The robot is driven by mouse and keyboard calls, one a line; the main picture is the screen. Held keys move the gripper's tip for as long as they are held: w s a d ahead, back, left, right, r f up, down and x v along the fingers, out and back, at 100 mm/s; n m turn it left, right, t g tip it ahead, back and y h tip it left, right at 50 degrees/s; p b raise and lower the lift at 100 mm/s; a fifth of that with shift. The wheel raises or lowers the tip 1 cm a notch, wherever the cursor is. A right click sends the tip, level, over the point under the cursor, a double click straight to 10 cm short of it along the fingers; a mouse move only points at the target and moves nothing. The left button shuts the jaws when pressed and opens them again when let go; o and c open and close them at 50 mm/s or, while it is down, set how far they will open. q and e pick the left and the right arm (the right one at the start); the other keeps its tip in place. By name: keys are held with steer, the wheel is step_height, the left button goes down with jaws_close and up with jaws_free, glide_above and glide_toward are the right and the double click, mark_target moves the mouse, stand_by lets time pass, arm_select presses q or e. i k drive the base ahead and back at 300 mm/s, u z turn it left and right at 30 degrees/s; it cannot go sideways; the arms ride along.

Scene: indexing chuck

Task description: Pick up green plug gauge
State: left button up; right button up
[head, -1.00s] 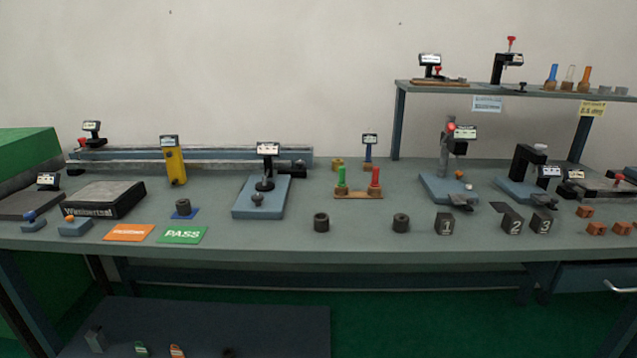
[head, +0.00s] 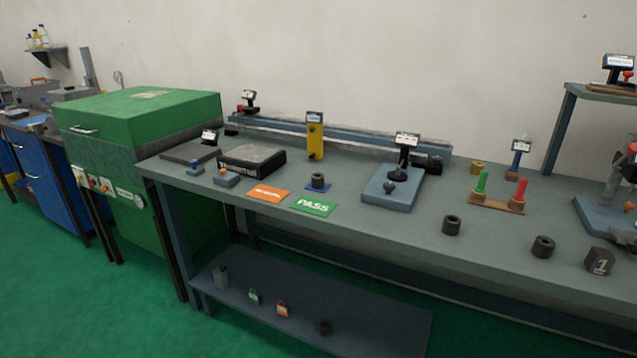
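The green plug gauge (head: 481,182) stands upright on the left side of a small tan wooden stand (head: 495,204), toward the right of the bench in the head view. A red plug gauge (head: 520,189) stands upright beside it on the same stand. Neither of my grippers shows in the head view, and nothing is touching the gauge.
The grey bench (head: 400,240) holds a blue-based gauge stand (head: 390,195), dark rings (head: 452,225), a green PASS card (head: 314,207) and an orange card (head: 268,193). A green cabinet (head: 140,120) stands at its left end. The bench front near the gauges is mostly clear.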

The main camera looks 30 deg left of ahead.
mark_target(484, 174)
steer(key=u, duration=0.45)
steer(key=i, duration=1.2)
